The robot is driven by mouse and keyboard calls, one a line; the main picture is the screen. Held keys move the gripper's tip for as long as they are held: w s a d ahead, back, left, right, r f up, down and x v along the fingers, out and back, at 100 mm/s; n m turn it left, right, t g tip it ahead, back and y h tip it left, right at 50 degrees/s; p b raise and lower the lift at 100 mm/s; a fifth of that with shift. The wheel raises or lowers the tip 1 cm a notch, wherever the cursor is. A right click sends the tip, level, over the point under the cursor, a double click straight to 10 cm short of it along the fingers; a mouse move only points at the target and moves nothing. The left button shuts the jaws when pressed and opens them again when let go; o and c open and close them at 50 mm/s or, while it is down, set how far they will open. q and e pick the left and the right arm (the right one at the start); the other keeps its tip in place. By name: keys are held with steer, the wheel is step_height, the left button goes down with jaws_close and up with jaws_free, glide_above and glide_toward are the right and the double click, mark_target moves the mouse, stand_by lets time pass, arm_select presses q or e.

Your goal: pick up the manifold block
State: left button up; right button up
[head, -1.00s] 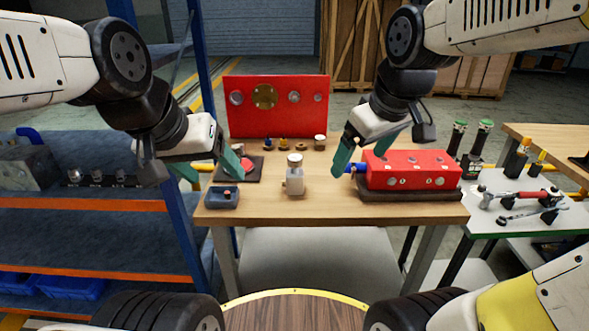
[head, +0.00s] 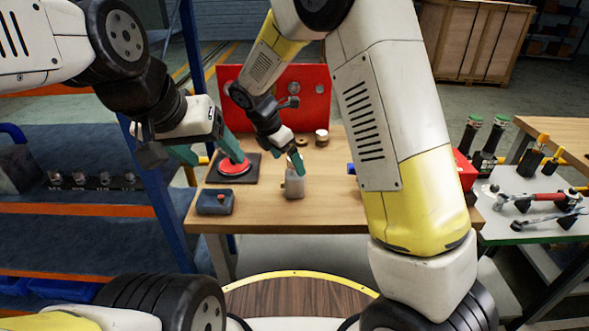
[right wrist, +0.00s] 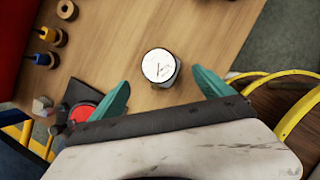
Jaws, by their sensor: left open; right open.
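The manifold block, as I take it, is the small pale grey metal block (head: 294,185) with a round top and a brass side fitting, upright on the wooden table. In the right wrist view its round top (right wrist: 159,66) shows a little ahead of and between the fingertips. My right gripper (right wrist: 162,90) is open, with one green finger to each side and clear space to the block. In the head view the right gripper (head: 297,160) overlaps the block's top. My left gripper (head: 212,152) is open and empty over the table's left side, near a red disc (head: 236,168) on a black pad.
My right arm mostly hides a red ported block (head: 465,170). A tool bench (head: 535,200) lies right.

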mark_target(294, 172)
steer(key=x, duration=0.6)
steer(key=shift+d+f, duration=0.2)
steer(key=shift+d, duration=0.05)
steer(key=shift+c, duration=0.2)
jaws_close()
steer(key=shift+r, duration=0.1)
